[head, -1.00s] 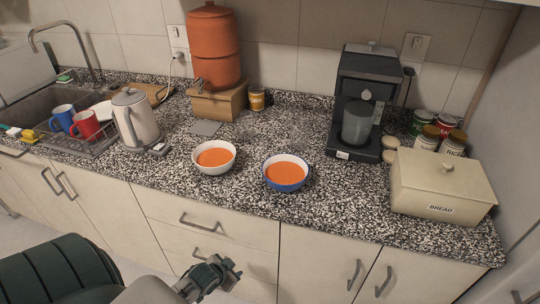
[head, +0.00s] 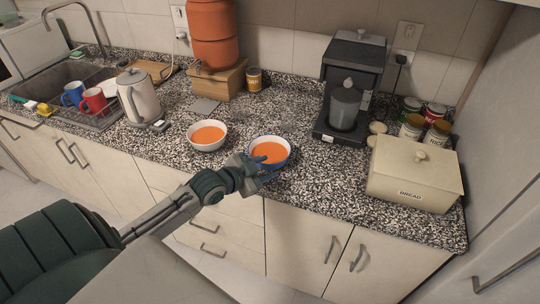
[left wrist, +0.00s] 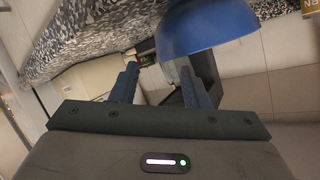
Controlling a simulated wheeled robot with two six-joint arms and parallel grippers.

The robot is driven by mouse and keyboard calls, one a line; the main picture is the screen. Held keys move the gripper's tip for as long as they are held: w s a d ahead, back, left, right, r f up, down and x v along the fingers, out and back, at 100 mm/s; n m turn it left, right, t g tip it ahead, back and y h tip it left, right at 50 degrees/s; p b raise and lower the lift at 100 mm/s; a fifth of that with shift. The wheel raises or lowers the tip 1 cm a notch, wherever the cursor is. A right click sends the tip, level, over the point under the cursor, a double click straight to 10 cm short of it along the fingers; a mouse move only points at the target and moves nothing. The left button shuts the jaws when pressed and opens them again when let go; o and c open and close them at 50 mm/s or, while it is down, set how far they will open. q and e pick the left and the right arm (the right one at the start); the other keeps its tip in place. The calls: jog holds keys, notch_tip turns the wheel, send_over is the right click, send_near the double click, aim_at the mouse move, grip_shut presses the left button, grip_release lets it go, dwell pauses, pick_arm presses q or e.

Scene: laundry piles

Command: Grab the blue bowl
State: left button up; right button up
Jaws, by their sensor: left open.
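The blue bowl (head: 283,165), blue outside with a pale rim and orange contents, stands upright on the speckled counter near its front edge. My left gripper (head: 265,168) reaches it from the front left in the head view, with its fingers at the bowl's near rim and hiding part of it. In the left wrist view the blue bowl (left wrist: 205,30) fills the upper middle. The open left fingers (left wrist: 158,78) point toward it with nothing clearly between them; whether they touch it cannot be told. My right gripper is not in view.
A white bowl (head: 207,147) with orange contents stands close on the left. A coffee maker (head: 352,75) stands behind right, and a bread box (head: 413,178) to the right. A kettle (head: 137,98) is farther left. Counter between the blue bowl and bread box is clear.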

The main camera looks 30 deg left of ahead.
aim_at(279, 161)
pick_arm(q)
jog(key=shift+x, duration=1.15)
jog(key=shift+w+a+p, duration=0.15)
jog(key=shift+w+p, duration=0.05)
jog(key=shift+p, duration=0.1)
jog(key=p+x, duration=0.1)
jog(key=x, duration=0.3)
jog(key=shift+w+r+p, duration=0.1)
jog(key=shift+r+p, duration=0.1)
jog(key=shift+p, duration=0.2)
jog(key=shift+w+f, duration=0.25)
jog(key=shift+w, duration=0.05)
jog(key=shift+r, duration=0.15)
grip_shut()
